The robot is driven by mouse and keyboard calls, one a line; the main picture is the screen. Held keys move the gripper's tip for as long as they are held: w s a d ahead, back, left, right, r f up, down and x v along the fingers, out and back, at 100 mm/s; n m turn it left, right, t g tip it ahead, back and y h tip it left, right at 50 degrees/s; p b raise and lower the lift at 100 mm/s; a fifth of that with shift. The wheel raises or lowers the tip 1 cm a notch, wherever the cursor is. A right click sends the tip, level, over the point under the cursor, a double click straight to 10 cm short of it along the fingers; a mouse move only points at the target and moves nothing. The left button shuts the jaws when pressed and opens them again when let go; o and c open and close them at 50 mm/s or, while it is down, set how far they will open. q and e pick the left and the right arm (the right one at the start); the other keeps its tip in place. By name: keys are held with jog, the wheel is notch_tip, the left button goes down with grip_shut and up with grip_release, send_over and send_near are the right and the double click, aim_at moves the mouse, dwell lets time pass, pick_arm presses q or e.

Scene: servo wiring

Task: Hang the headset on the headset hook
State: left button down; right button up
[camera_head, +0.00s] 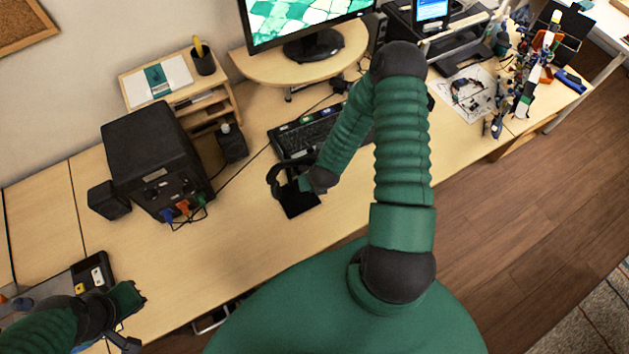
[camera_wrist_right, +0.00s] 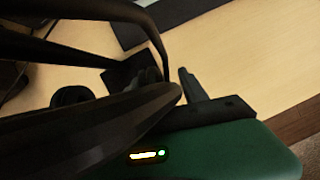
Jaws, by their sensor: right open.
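The black headset (camera_head: 275,180) is at the front edge of the keyboard, beside a black mouse pad (camera_head: 300,203). In the right wrist view, large dark curved shapes, which look like the headset (camera_wrist_right: 112,12) up close, cover much of the left side. My right gripper (camera_head: 300,184) is open at the headset, partly hidden by its own wrist. One finger shows in the right wrist view; whether the headset lies between the fingers is unclear. My left gripper (camera_head: 134,318) is at the lower left, away from the headset. I cannot make out the headset hook.
A keyboard (camera_head: 305,135) lies behind the headset, partly hidden by my right arm. A monitor (camera_head: 300,20) stands on a riser at the back. A black box (camera_head: 155,155) with cables stands left. The desk front between box and mouse pad is mostly clear.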

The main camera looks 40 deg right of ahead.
jog(key=p+v, duration=1)
jog(key=v, duration=0.6)
jog(key=shift+s+r, duration=0.2)
jog(key=shift+r, duration=0.1)
jog(key=w+a+r+m+g+y, duration=0.1)
jog(key=a+r+m, duration=0.65)
jog(key=m, duration=0.75)
jog(key=a+r+m+y, duration=0.1)
jog(key=a+r+m, duration=0.3)
jog(key=r+m, duration=0.9)
notch_tip(320, 180, down, 15)
jog(key=m+b, duration=0.2)
jog(key=b, duration=1.1)
jog(key=shift+r, duration=0.2)
